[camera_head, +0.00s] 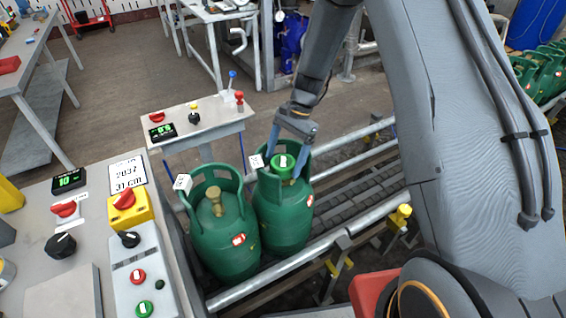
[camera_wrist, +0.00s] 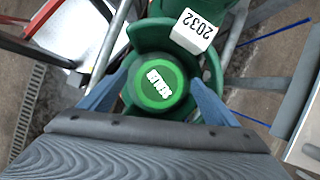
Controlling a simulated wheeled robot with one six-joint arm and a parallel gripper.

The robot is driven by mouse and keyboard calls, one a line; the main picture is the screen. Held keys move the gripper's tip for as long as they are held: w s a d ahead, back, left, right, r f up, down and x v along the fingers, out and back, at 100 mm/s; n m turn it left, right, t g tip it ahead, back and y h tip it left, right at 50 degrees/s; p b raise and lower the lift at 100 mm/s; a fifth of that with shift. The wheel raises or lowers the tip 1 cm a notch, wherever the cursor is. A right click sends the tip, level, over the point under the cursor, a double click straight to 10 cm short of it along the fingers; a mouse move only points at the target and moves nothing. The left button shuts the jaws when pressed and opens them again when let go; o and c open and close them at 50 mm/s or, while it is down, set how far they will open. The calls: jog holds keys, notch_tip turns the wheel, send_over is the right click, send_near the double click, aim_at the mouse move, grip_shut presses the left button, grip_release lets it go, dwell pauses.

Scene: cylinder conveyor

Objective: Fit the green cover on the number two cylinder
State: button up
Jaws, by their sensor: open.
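Two green gas cylinders stand side by side on the conveyor in the head view. The right cylinder (camera_head: 283,221) has a round green cover (camera_head: 284,166) with a white label on top of its valve, inside the collar. The left cylinder (camera_head: 222,240) has a bare brass valve. My gripper (camera_head: 287,158) is open, pointing down over the right cylinder, its blue fingers on either side of the cover. In the wrist view the cover (camera_wrist: 158,82) sits between the two spread fingers; whether they touch it I cannot tell. The cover hides the valve beneath.
Conveyor rails (camera_head: 350,226) run around the cylinders. A control desk (camera_head: 90,218) with knobs and buttons stands at left, and a small panel table (camera_head: 205,123) behind. More green cylinders (camera_head: 535,75) stand far right.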

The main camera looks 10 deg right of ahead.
aim_at(290, 157)
jog(key=b+v, duration=0.1)
jog(key=v, duration=0.5)
jog(key=shift+d+r, duration=0.1)
jog(key=shift+r, duration=0.1)
jog(key=s+d+r+n+t+h, duration=0.1)
jog(key=s+d+r+n, duration=0.1)
jog(key=s, duration=0.5)
jog(key=s+d+r+n+t+h, duration=0.1)
jog(key=s+d+r+n, duration=0.2)
jog(key=s, duration=0.4)
jog(key=s+d+r+n+t+h, duration=0.1)
jog(key=s+d+r+n, duration=0.2)
jog(key=s, duration=0.4)
jog(key=shift+s+d+n+t+h, duration=0.35)
jog(key=shift+d+n, duration=0.3)
jog(key=shift+n, duration=0.55)
jog(key=shift+w, duration=0.1)
